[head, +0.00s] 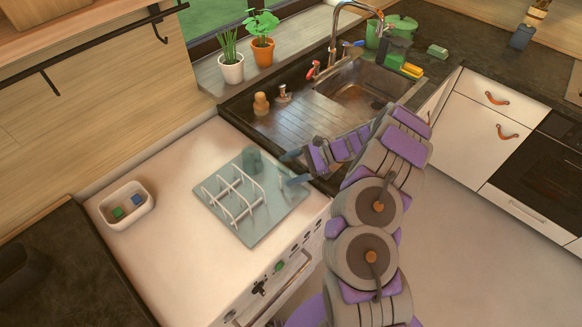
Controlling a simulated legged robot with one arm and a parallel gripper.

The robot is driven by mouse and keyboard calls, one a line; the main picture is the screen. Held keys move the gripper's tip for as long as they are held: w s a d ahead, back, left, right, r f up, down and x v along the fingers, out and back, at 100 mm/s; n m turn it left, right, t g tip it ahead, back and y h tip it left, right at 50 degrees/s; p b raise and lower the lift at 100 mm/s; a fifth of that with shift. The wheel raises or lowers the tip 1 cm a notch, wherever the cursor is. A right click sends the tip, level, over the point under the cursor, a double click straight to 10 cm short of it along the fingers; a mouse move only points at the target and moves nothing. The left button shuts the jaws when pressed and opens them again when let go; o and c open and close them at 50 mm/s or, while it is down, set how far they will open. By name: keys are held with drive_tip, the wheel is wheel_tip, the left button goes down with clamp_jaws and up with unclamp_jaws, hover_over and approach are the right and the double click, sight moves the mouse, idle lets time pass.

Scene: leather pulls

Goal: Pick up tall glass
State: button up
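The tall glass (251,160) is a see-through, dark teal cylinder. It stands at the back corner of a pale glass-like mat (262,229), beside a white wire rack (236,196). My gripper (289,168) is just right of the glass, with its fingers spread and pointing left toward it. A small gap shows between the fingertips and the glass. Nothing is seen between the fingers. The exact height of the fingers against the glass is hard to tell.
A sink (358,92) with a tap lies behind my arm. A wooden pepper-mill-like item (261,104) stands on the drainboard. Two potted plants, one in a white pot (231,68) and one in an orange pot (263,51), sit on the sill. A white tub (127,205) holds small blocks.

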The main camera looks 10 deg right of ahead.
drive_tip(key=c, duration=1)
